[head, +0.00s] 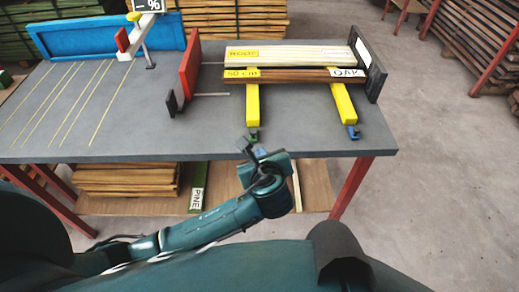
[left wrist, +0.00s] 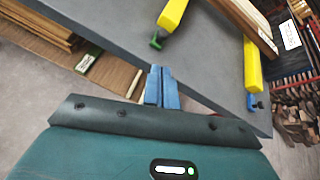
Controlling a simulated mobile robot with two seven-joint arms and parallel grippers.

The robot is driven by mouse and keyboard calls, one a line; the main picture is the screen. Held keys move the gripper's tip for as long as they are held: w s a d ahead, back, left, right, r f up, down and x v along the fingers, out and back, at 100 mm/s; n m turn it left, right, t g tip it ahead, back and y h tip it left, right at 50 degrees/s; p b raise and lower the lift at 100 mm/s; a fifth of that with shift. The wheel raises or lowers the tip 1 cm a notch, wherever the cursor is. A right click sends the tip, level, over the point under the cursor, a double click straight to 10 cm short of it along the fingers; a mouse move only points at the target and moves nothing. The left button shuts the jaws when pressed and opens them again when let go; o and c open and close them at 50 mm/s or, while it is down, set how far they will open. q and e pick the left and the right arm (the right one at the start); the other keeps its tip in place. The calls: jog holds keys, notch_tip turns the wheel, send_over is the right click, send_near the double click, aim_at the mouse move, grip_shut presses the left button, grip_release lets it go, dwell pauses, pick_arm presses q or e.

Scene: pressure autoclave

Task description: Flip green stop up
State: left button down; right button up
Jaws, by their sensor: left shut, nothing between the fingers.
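The green stop (head: 253,136) is a small piece at the front end of the left yellow bar, near the table's front edge. It also shows in the left wrist view (left wrist: 156,42), beyond my fingertips; its exact tilt is too small to tell. My left gripper (head: 257,151) is just in front of the green stop, at the table edge. In the left wrist view its blue fingers (left wrist: 161,75) are together and empty, with a gap between them and the green stop. My right gripper does not show.
A blue stop (head: 353,132) sits at the front end of the right yellow bar (head: 342,103). Boards marked OAK (head: 300,75) lie across both bars, between a red plate (head: 190,68) and a dark plate (head: 369,64). The grey table (head: 200,130) is bare at front left.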

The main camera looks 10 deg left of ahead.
aim_at(256, 139)
pick_arm(q)
jog(key=x, duration=0.8)
jog(key=shift+w+a+f+b, duration=0.1)
jog(key=shift+w+a+b, duration=0.05)
jog(key=shift+w+b, duration=0.2)
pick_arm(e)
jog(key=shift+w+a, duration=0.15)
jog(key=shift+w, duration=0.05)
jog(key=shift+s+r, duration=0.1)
